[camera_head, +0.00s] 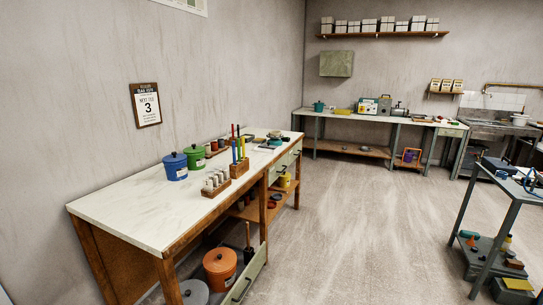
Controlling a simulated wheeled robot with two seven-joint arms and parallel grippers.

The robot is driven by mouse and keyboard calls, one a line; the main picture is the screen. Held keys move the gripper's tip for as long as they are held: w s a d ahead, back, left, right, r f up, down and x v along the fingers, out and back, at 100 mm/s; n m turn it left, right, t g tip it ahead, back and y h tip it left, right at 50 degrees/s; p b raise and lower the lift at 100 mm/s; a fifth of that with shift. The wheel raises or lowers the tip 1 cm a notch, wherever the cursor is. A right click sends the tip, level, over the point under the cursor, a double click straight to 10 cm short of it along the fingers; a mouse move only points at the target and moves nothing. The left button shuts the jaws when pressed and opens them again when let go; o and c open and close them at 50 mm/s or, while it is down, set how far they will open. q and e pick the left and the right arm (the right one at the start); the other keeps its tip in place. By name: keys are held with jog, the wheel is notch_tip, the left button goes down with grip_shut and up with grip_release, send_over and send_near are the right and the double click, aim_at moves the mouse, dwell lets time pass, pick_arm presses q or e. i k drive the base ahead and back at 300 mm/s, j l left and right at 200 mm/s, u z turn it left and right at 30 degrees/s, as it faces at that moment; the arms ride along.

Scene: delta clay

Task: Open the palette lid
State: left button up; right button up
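I cannot make out a palette or its lid for certain. Several small flat items, one of them a teal piece (275,135), lie at the far end of the long white-topped workbench (135,205). They are too small to tell apart. Neither of my grippers is in view.
Blue (175,166) and green (195,157) lidded pots and wooden racks (216,187) stand on the workbench. An orange pot (220,268) sits beneath it. A cart (500,195) stands at the right, a second bench (375,119) at the back. The floor between is clear.

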aim_at(263, 146)
jog(key=i+l+z, duration=0.4)
jog(key=i, duration=0.6)
jog(key=i+z, duration=0.4)
jog(key=i, duration=0.6)
jog(key=i+l+u, duration=0.2)
jog(key=i, duration=0.3)
jog(key=i+u, duration=0.25)
jog(key=i, duration=0.3)
jog(key=i+l+u, duration=0.2)
jog(key=i, duration=0.25)
jog(key=i+l+u, duration=0.25)
jog(key=i+l, duration=0.2)
